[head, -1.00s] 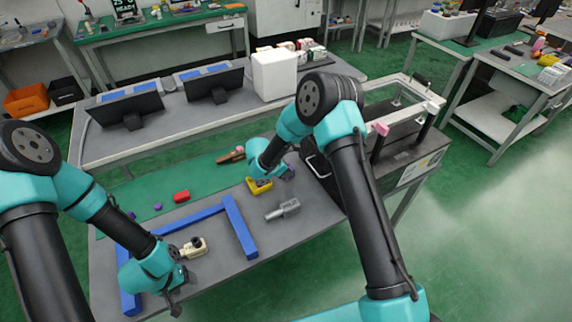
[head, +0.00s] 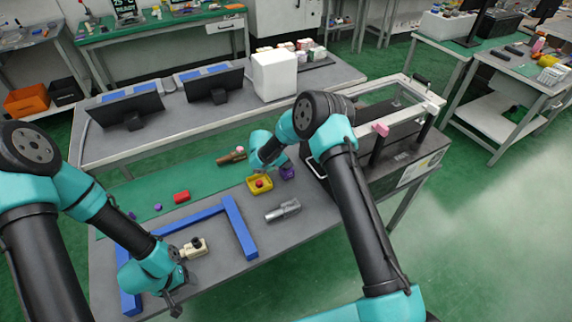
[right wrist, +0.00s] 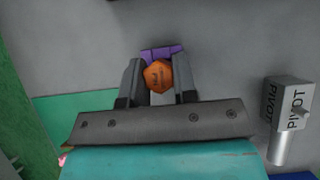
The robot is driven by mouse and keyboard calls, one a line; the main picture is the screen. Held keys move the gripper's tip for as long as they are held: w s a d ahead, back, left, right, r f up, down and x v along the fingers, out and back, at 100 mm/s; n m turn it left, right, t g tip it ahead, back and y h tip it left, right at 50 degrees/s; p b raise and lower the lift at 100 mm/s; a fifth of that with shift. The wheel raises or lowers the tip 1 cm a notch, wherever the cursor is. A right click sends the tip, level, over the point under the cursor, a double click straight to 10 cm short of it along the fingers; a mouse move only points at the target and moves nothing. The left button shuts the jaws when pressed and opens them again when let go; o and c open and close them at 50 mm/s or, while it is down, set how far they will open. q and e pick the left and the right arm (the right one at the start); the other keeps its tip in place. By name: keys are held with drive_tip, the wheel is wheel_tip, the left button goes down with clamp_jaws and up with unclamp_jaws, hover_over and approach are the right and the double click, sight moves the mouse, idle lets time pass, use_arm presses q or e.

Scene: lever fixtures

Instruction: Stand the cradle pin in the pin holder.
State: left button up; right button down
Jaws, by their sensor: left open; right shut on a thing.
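My right gripper (right wrist: 158,82) is shut on an orange hexagonal-headed piece (right wrist: 158,75) with dark lettering, which looks like the cradle pin. A purple block (right wrist: 162,52), probably the pin holder, shows just behind and below the orange head; whether the pin's lower end is in it is hidden. In the head view the purple block (head: 287,172) sits right at the right gripper (head: 278,167), between the yellow tray and the dark fixture. My left gripper (head: 178,290) is open and low at the front left, beside the cream fixture.
A yellow tray (head: 250,187) with a red piece inside is left of the purple block. The grey pivot (head: 283,210) lies in front of it. A blue frame (head: 240,228), cream fixture (head: 194,248), red block (head: 181,196) and brown piece (head: 231,157) are on the bench.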

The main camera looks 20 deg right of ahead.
drive_tip(key=shift+f, duration=0.8)
drive_tip(key=shift+f, duration=0.3)
drive_tip(key=shift+s+f, duration=0.15)
drive_tip(key=shift+f, duration=0.35)
drive_tip(key=c, duration=0.9)
unclamp_jaws()
drive_tip(key=shift+s+f, duration=0.1)
drive_tip(key=shift+f, duration=0.05)
drive_tip(key=shift+r, duration=0.5)
drive_tip(key=v, duration=1.2)
drive_tip(key=shift+w+r, duration=0.3)
drive_tip(key=shift+r, duration=0.15)
